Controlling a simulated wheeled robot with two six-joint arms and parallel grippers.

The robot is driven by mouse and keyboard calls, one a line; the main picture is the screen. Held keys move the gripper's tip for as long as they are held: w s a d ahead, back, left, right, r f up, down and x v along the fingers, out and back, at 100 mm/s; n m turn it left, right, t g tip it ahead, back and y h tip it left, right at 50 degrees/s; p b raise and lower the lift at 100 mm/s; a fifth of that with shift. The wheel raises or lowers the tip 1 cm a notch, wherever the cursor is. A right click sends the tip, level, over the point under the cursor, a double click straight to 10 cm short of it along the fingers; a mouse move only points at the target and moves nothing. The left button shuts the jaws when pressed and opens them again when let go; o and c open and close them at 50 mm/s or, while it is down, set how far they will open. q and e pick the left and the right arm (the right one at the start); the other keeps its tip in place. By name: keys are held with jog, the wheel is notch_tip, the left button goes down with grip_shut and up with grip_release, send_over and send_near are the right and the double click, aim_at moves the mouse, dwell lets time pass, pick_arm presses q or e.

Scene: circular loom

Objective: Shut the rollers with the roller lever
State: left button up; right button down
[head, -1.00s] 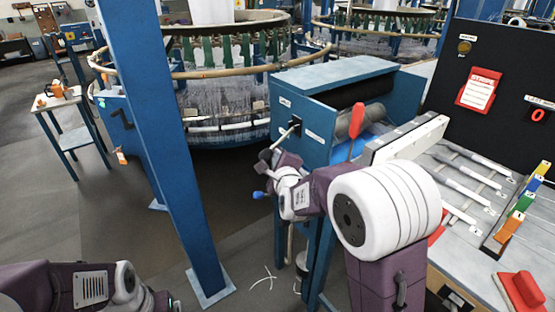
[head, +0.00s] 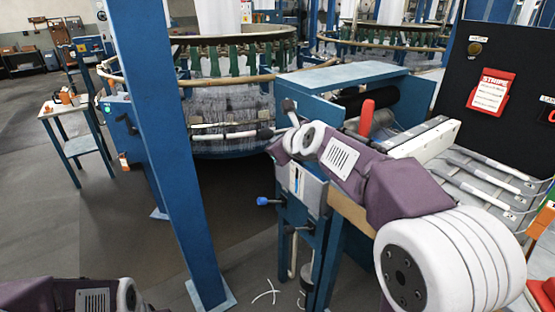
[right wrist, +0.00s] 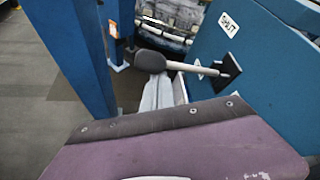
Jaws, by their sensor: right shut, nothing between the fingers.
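The roller lever (right wrist: 190,67) shows in the right wrist view as a pale shaft with a dark knob, standing out from a black plate on the blue roller housing (right wrist: 265,45). A SHUT label (right wrist: 229,24) is on the housing above the plate. My right gripper (right wrist: 158,82) is shut and empty, its pale fingers just below the knob; I cannot tell whether they touch it. In the head view my right wrist is in front of the blue roller housing (head: 345,78) and partly hides the lever. A dark roller (head: 384,96) shows inside. My left gripper is out of view.
A blue post (head: 172,150) stands left of my right arm. A red handle (head: 367,118) stands by the rollers. The circular loom (head: 232,105) is behind; open floor lies left.

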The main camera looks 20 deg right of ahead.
aim_at(272, 131)
jog(key=r+p, duration=0.1)
jog(key=r+m+y+p, duration=0.1)
jog(key=r+p, duration=0.1)
jog(key=shift+d+r+m+g+y, duration=0.2)
jog(key=shift+r+m+g+y, duration=0.1)
jog(key=shift+g, duration=0.1)
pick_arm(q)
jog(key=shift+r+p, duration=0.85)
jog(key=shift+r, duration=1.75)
pick_arm(e)
jog(key=shift+w+d+r, duration=0.15)
jog(key=shift+d+r, duration=0.05)
jog(key=shift+r, duration=0.2)
jog(key=shift+r, duration=0.1)
